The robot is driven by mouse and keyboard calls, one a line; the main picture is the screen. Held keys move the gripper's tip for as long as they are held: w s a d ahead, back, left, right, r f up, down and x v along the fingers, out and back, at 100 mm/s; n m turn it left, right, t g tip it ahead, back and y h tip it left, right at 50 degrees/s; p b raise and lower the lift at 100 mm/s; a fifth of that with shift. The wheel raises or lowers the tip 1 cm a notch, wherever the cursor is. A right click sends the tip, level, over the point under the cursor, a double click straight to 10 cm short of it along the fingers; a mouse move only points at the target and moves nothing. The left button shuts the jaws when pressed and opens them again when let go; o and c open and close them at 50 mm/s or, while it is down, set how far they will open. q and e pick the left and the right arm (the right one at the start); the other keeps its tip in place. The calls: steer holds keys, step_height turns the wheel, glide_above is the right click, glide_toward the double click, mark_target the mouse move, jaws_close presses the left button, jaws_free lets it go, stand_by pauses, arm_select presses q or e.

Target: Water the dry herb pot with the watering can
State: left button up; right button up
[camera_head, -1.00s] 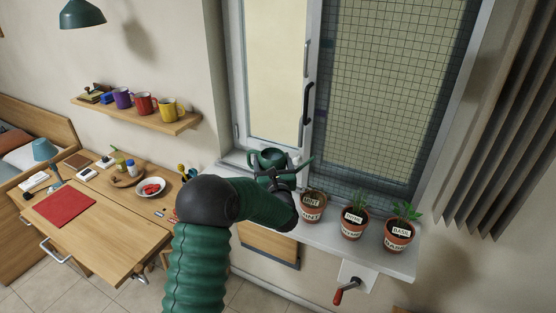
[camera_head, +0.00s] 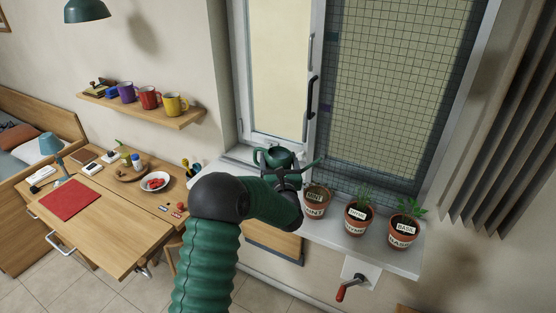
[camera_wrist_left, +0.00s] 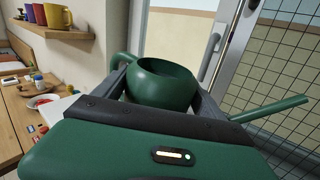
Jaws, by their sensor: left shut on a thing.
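The green watering can (camera_head: 277,158) is at the left part of the window sill, and my left gripper (camera_head: 287,172) is shut on it. In the left wrist view the can (camera_wrist_left: 165,84) sits upright between my fingers, its spout pointing right. In the head view the spout reaches toward the mint pot (camera_head: 317,203), whose plant looks brown and low. The thyme pot (camera_head: 356,219) and the basil pot (camera_head: 402,233) stand to its right with green leaves. Whether the can touches the sill is hidden by my gripper. My right gripper is not in view.
The window frame (camera_head: 316,120) with its black handle rises behind the can. A red-handled crank (camera_head: 350,288) sticks out below the sill (camera_head: 330,236). A desk (camera_head: 105,222) and a mug shelf (camera_head: 150,113) are at the left.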

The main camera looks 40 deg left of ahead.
mark_target(278, 152)
arm_select(q)
steer(key=shift+s, duration=0.15)
steer(key=shift+a+f, duration=0.15)
steer(key=shift+f, duration=0.15)
steer(key=shift+a+f+m+t+b, duration=0.1)
steer(key=shift+f+m+t+b, duration=0.2)
steer(key=shift+f+m+b, duration=0.45)
stand_by(0.8)
steer(key=shift+r+m+t+y+p, duration=0.4)
steer(key=shift+r+m+t+p, duration=0.3)
steer(key=shift+r+m+p, duration=1.3)
stand_by(1.5)
steer(key=shift+d+r+m+t+p, duration=0.25)
steer(key=shift+r+m+t+p, duration=0.6)
steer(key=shift+p, duration=1.15)
stand_by(0.5)
